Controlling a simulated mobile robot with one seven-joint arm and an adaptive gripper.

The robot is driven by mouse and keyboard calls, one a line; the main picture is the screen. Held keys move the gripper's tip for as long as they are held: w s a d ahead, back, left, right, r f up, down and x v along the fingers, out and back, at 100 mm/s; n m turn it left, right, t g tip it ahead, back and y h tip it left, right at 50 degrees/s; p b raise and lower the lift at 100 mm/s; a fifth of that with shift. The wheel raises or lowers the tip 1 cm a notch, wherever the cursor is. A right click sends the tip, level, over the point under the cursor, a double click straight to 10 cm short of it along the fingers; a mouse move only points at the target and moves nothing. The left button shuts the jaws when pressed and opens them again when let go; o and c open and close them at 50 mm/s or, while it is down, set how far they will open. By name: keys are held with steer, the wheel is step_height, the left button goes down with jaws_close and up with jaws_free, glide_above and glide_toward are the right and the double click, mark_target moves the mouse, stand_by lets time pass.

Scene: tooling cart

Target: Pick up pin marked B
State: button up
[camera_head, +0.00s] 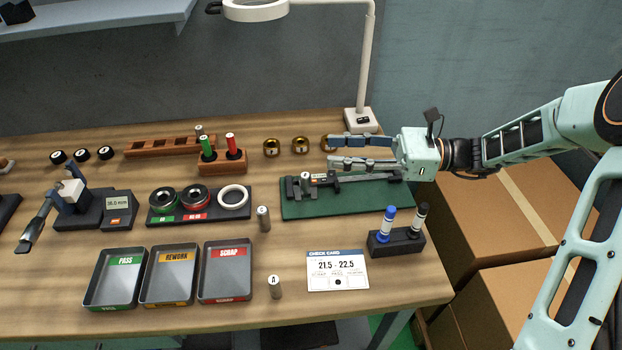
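Several short grey metal pins are in the head view. One pin (274,289) at the front reads A on its top. Another pin (263,220) stands upright on the bench right of the ring tray; its top mark is too small to read. A third pin (199,132) shows behind the green-handled gauge at the wooden rack, its letter unclear. A small round marked top (305,178) shows at the caliper on the green mat. I cannot tell which is B.
The caliper (345,180) lies on the green mat (300,211) below my gripper. Brass rings (300,146) stand behind. A lamp post (366,60) rises close by. A marker holder (398,242), check card (338,270) and sorting trays (226,271) fill the front.

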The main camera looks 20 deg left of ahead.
glide_toward(305, 175)
steer(key=a, duration=0.1)
steer(key=s+a+f+b, duration=0.1)
steer(key=shift+a, duration=0.3)
steer(key=shift+x, duration=1)
steer(key=shift+r+x, duration=0.1)
steer(key=shift+x, duration=1.25)
steer(key=shift+r+x, duration=0.15)
steer(key=shift+x, duration=1.15)
steer(key=shift+w, duration=0.1)
jaws_close()
